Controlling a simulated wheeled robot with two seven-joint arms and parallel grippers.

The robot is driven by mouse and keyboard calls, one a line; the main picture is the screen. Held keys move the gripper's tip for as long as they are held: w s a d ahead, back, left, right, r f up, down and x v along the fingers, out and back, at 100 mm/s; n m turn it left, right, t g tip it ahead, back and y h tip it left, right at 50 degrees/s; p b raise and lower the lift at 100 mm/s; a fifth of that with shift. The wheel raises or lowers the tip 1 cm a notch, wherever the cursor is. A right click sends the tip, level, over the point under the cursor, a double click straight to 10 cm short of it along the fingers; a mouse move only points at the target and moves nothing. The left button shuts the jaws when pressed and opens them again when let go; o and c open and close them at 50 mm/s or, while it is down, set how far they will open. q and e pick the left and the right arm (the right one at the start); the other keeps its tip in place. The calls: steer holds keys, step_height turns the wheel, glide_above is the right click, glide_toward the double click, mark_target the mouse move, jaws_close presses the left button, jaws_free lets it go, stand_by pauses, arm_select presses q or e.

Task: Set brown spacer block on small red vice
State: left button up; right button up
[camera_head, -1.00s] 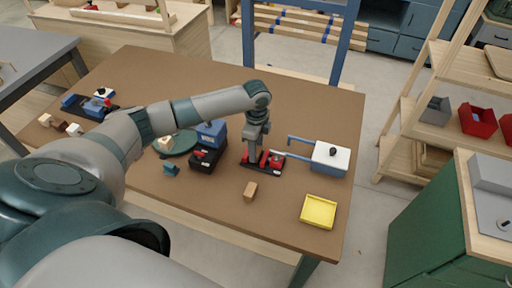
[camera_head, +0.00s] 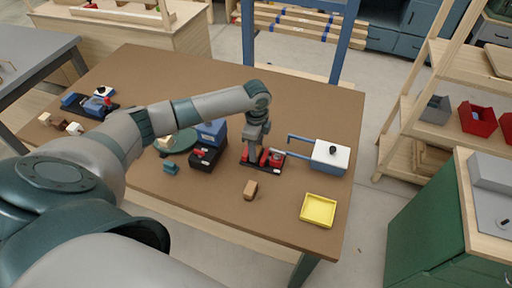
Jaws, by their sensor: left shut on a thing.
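The small red vice (camera_head: 271,160), with red jaws on a dark base, stands on the brown table right of its middle. My left gripper (camera_head: 250,157) points straight down at the left part of this vice. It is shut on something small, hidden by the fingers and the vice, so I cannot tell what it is. A brown block (camera_head: 250,190), which looks like the spacer block, lies on the table in front of the vice, apart from the gripper. My right gripper is not in view.
A blue box with a white top (camera_head: 330,154) stands right of the vice. A yellow tray (camera_head: 318,210) lies near the table's front right corner. Dark and blue boxes (camera_head: 207,150) stand close left of the gripper. The table (camera_head: 300,100) is bare behind it.

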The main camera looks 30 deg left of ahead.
arm_select(q)
steer(key=shift+f, duration=0.2)
steer(key=o, duration=1.1)
steer(key=shift+o, duration=0.6)
steer(key=o, duration=0.4)
steer(key=shift+c, duration=0.2)
steer(key=shift+r, duration=0.1)
steer(key=shift+r+p, duration=2.95)
steer(key=shift+p, duration=0.4)
steer(key=shift+f, duration=0.1)
